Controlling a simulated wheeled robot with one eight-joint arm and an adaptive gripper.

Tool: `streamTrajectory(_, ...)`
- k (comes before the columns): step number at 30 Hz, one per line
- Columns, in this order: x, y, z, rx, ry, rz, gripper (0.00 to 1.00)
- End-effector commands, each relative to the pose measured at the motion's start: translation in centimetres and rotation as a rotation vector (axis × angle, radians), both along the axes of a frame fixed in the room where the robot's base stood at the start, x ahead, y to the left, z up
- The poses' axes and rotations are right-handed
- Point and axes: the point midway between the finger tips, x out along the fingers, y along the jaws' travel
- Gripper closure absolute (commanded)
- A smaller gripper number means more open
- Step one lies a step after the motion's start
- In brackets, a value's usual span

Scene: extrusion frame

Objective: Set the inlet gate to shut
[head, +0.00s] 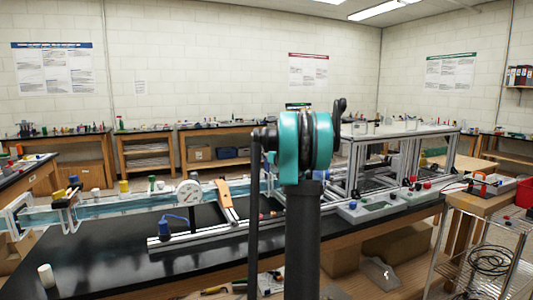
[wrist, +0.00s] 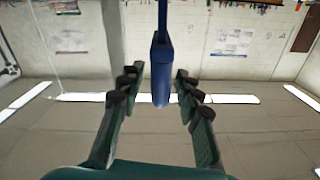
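In the wrist view my gripper (wrist: 155,92) has its two dark green fingers with black pads spread well apart. A dark blue grip (wrist: 161,72) on a thin blue rod stands between the fingers, with gaps visible on both sides. The wrist picture looks upside down, with ceiling lights at the bottom. I cannot tell whether this blue grip belongs to the inlet gate. In the head view my own arm fills the centre and I cannot make out the gripper's fingers. A long water channel (head: 100,212) runs across the bench at the left; no part is clearly marked as the gate.
An aluminium extrusion frame (head: 398,132) stands behind my arm at the right. A wire cart (head: 490,225) stands at the front right.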

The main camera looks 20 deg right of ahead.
Motion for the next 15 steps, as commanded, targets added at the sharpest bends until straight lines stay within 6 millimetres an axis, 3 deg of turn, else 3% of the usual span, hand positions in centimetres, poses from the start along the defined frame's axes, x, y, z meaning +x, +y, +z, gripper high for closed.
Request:
streamTrajectory(10, 0.31, 0.02, 0.01, 0.0, 0.0, 0.0, 0.67)
streamTrajectory(15, 0.3, 0.01, 0.01, 0.0, 0.0, 0.0, 0.88)
